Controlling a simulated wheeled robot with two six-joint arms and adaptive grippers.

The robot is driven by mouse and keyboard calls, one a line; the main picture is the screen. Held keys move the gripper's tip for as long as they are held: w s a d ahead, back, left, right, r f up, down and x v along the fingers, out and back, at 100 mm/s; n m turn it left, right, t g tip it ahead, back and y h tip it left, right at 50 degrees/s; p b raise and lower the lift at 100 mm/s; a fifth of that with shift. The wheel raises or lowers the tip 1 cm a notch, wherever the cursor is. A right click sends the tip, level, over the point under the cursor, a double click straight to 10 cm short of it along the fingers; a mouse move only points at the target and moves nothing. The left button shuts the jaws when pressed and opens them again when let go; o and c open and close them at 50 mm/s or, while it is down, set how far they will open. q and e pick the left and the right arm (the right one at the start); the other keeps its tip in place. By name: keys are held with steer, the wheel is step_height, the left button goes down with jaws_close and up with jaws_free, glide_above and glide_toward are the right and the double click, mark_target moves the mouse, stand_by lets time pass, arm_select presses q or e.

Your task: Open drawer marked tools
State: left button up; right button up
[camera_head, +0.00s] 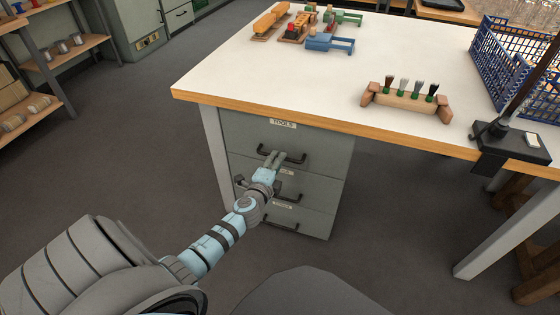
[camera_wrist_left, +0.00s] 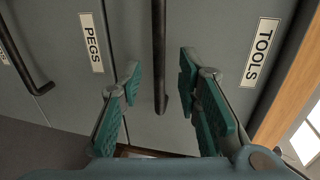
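The drawer marked TOOLS (camera_head: 325,146) is the top one in a grey cabinet under the workbench, and it looks closed. Its label (camera_head: 283,124) also shows in the left wrist view (camera_wrist_left: 262,52). Its dark bar handle (camera_head: 299,160) runs up and down the left wrist view (camera_wrist_left: 159,50). My left gripper (camera_head: 277,157) is at this handle, near one end. In the left wrist view its green-padded fingers (camera_wrist_left: 163,80) stand apart, one on each side of the bar, with gaps on both sides. My right gripper is not in view.
Below is the drawer marked PEGS (camera_wrist_left: 91,42), with another drawer under it; both look closed. The workbench (camera_head: 210,75) overhangs the cabinet and holds a brush rack (camera_head: 405,100), a blue crate (camera_head: 500,75) and a black stand (camera_head: 510,145). The floor left of the cabinet is clear.

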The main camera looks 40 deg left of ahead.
arm_select(q)
steer(key=b+x, duration=0.1)
steer(key=x, duration=0.2)
steer(key=shift+w+a+f, duration=0.15)
steer(key=shift+w, duration=0.2)
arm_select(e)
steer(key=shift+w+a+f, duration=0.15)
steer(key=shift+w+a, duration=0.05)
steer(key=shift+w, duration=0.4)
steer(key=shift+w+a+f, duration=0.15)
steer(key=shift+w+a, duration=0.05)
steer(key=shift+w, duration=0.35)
arm_select(q)
jaws_close()
